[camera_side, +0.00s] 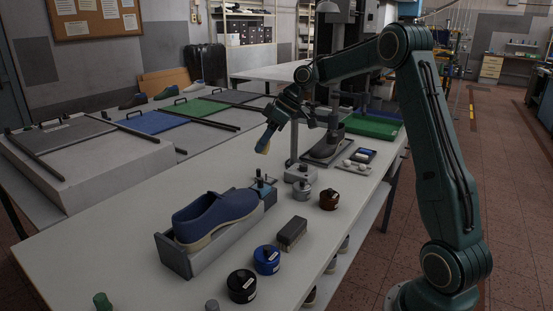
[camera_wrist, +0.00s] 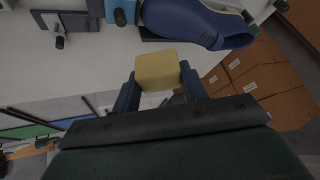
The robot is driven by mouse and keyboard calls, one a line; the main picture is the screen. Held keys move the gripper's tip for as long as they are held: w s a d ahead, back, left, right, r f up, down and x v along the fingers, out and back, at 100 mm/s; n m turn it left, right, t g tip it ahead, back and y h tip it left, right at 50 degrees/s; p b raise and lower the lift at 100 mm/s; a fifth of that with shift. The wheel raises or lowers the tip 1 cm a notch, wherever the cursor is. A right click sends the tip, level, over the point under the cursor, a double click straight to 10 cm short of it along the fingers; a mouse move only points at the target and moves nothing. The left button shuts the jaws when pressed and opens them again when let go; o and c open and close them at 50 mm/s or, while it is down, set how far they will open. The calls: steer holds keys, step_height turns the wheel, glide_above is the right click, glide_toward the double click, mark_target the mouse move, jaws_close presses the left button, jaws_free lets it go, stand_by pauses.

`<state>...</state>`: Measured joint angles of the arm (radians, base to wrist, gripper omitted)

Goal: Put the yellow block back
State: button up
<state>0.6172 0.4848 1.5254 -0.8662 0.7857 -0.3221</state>
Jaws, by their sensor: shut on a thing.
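The yellow block (camera_wrist: 158,69) is between the two fingers of my gripper (camera_wrist: 160,84) in the wrist view, with its face showing past the fingertips. In the side view the block (camera_side: 263,146) is a small pale yellow piece at the lower end of my gripper (camera_side: 268,136). My gripper is shut on it and holds it tilted in the air, above and behind the blue shoe (camera_side: 215,217). The shoe sits in a grey holder (camera_side: 178,256) on the near table, and it also shows at the top of the wrist view (camera_wrist: 195,22).
On the table (camera_side: 130,260) stand a blue tin (camera_side: 266,260), a black tin (camera_side: 241,286), a brown jar (camera_side: 329,199), a grey pot (camera_side: 301,192) and a dark brush-like block (camera_side: 291,233). A small tray (camera_side: 355,162) holds several small pieces. The table's left part is mostly clear.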

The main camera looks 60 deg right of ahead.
steer(key=s+d+m+h, duration=0.5)
steer(key=s, duration=0.8)
glide_above(310, 218)
step_height(310, 218, down, 17)
steer(key=shift+f, duration=0.1)
steer(key=shift+f, duration=1.8)
steer(key=shift+f, duration=0.1)
steer(key=o, duration=0.9)
steer(key=shift+d+v, duration=0.2)
steer(key=shift+v, duration=5.9)
